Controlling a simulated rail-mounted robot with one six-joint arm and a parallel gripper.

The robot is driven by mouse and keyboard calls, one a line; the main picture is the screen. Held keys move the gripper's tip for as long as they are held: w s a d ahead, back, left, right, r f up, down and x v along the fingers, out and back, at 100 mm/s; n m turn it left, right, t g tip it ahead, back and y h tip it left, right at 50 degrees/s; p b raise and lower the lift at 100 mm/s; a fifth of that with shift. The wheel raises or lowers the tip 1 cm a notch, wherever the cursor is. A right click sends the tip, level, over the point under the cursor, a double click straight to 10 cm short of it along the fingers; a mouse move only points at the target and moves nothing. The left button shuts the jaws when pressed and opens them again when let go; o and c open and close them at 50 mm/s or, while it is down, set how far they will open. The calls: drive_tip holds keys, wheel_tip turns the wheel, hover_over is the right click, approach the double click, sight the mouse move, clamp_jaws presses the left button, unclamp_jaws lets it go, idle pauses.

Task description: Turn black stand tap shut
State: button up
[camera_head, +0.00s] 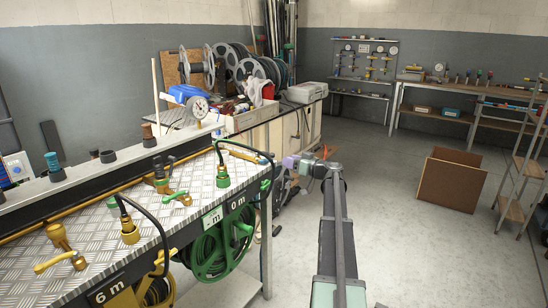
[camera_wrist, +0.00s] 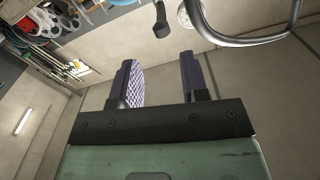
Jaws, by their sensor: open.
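I cannot tell for sure which tap belongs to a black stand. In the head view, a tap with a green lever (camera_head: 177,196) and a tap with a yellow lever (camera_head: 55,262) sit on the metal-plated bench (camera_head: 200,190). A dark brass fitting (camera_head: 162,178) stands behind the green-levered tap. My gripper (camera_head: 298,162) is beyond the bench's right end, apart from these taps. In the wrist view, its two purple fingers (camera_wrist: 162,85) are apart with nothing between them. No tap lies between the fingers there.
Green (camera_head: 208,250) and yellow (camera_head: 155,290) hose reels hang below the bench front. Black hoses arch over the bench edge. A cluttered bench (camera_head: 290,125) with film reels stands behind. The middle floor is clear.

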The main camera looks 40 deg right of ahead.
sight(268, 155)
drive_tip(key=x, duration=1.1)
drive_tip(key=shift+s+a, duration=0.1)
drive_tip(key=shift+a, duration=0.05)
clamp_jaws()
